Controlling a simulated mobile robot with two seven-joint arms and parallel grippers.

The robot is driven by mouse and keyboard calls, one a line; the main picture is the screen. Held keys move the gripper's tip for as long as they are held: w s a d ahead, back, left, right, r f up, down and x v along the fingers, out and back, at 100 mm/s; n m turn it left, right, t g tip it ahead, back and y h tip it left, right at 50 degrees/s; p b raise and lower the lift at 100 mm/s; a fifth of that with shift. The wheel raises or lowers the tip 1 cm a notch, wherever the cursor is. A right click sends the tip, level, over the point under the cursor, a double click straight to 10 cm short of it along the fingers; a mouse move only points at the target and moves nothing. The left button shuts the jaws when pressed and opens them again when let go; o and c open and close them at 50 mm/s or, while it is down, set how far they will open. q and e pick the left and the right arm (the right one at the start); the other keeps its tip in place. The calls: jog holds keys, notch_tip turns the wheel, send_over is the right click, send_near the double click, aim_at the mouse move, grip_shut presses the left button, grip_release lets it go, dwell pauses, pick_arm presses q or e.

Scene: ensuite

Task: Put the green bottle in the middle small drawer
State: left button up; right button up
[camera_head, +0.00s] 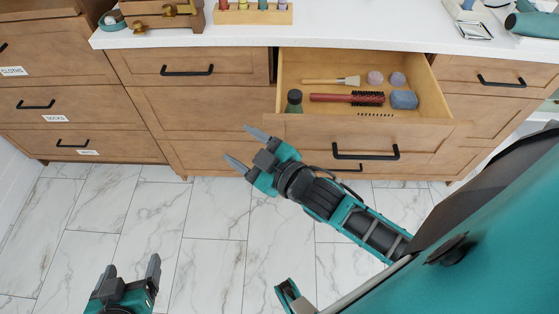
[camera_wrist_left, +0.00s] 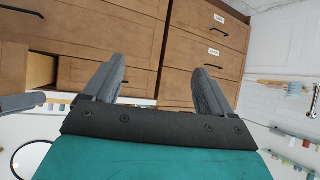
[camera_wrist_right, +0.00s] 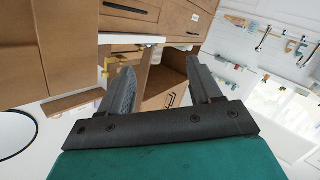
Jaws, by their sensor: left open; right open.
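The middle small drawer (camera_head: 366,126) is pulled open in the head view. The green bottle (camera_head: 294,101) is inside it, at the front left corner, and looks upright with a dark cap. My right gripper (camera_head: 240,150) is open and empty, in front of the cabinet and to the left of the open drawer, apart from the bottle. My left gripper (camera_head: 132,270) is open and empty over the floor at the lower left. The fingers of both grippers also show apart in the left wrist view (camera_wrist_left: 155,88) and the right wrist view (camera_wrist_right: 162,88).
The drawer also holds a wooden brush (camera_head: 332,81), a red hairbrush (camera_head: 346,98), a blue sponge-like block (camera_head: 404,99) and two small round items. The white countertop (camera_head: 350,30) carries several objects. The marble floor (camera_head: 200,225) is clear.

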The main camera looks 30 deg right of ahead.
jog(key=s+d+f+m+g+h, duration=0.2)
jog(key=s+f+m+g, duration=0.2)
jog(key=s+f, duration=0.4)
jog(key=shift+s+d+f+m+g, duration=0.35)
jog(key=shift+f+m, duration=0.25)
jog(key=shift+m, duration=0.3)
